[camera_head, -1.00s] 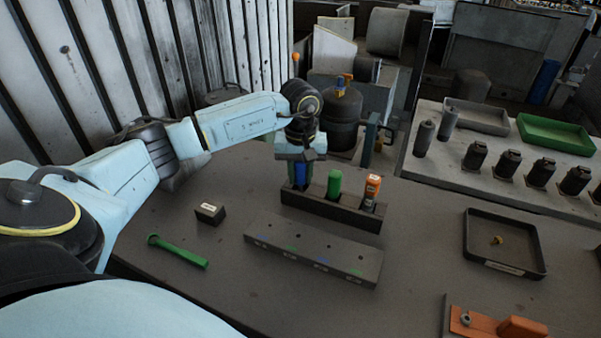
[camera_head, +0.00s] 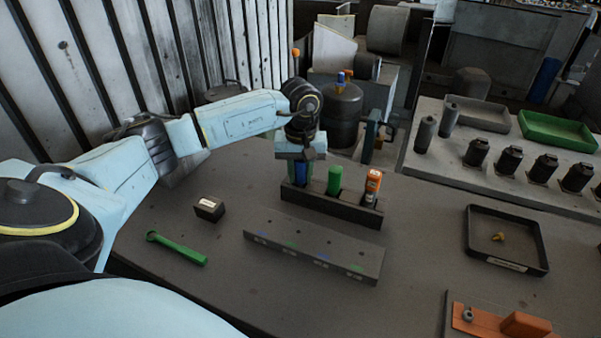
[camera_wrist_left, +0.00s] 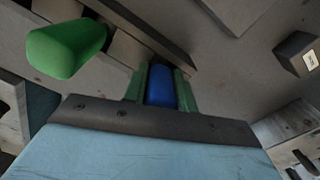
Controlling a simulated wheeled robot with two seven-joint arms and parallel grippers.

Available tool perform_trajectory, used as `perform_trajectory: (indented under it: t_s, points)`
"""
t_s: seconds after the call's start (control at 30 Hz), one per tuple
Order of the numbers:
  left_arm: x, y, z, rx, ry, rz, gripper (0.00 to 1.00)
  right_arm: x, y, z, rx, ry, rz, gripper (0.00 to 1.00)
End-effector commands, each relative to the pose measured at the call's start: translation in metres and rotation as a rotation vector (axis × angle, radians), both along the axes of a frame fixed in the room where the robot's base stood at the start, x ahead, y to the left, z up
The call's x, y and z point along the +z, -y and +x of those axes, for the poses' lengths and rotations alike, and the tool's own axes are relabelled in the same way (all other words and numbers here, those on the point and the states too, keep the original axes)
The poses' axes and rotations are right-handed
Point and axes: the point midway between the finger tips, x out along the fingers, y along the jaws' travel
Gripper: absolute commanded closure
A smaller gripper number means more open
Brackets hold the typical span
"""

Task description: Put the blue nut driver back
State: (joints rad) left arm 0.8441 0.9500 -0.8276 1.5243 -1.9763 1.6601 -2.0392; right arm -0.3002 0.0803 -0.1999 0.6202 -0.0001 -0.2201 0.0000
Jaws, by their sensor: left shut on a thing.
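The blue nut driver (camera_head: 301,172) stands upright at the left end of the dark tool rack (camera_head: 332,205). My left gripper (camera_head: 300,166) is above that end of the rack, pointing down, and is shut on the driver's blue handle. In the left wrist view the blue handle (camera_wrist_left: 161,88) sits between the two green fingers. The driver's lower end is hidden, so I cannot tell how deep it sits in its slot. A green-handled driver (camera_head: 334,180) and an orange-handled one (camera_head: 372,186) stand in the same rack. My right gripper is not in view.
A grey block with coloured marks (camera_head: 313,250) lies in front of the rack. A green wrench (camera_head: 177,248) and a small dark labelled block (camera_head: 209,208) lie to its left. Bare table lies between.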

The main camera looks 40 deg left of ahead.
Motion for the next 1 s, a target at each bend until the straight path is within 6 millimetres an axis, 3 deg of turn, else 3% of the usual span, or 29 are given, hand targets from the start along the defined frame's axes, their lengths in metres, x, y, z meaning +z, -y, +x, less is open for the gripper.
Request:
perform_trajectory:
  t_s: [0.17,0.2,0.37,0.57,0.73,1.0]
  points:
    - [0.0003,0.0002,0.0001,0.0,0.001,-0.001,1.0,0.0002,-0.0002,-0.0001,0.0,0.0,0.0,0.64]
    - [0.0002,0.0003,0.0001,-0.001,0.001,-0.001,0.69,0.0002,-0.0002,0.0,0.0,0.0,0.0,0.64]
    - [0.0002,0.0004,0.0,-0.001,0.001,-0.001,0.48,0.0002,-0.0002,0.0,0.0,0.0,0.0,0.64]
    - [0.0,0.0004,0.0,-0.001,0.0,-0.001,0.48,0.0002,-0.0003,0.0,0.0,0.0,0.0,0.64]
    - [-0.0002,0.0004,-0.0002,-0.001,-0.001,-0.001,0.26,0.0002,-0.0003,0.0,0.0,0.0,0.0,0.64]
    - [0.0002,0.0004,0.0,-0.001,-0.001,-0.001,0.26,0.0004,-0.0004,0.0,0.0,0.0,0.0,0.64]
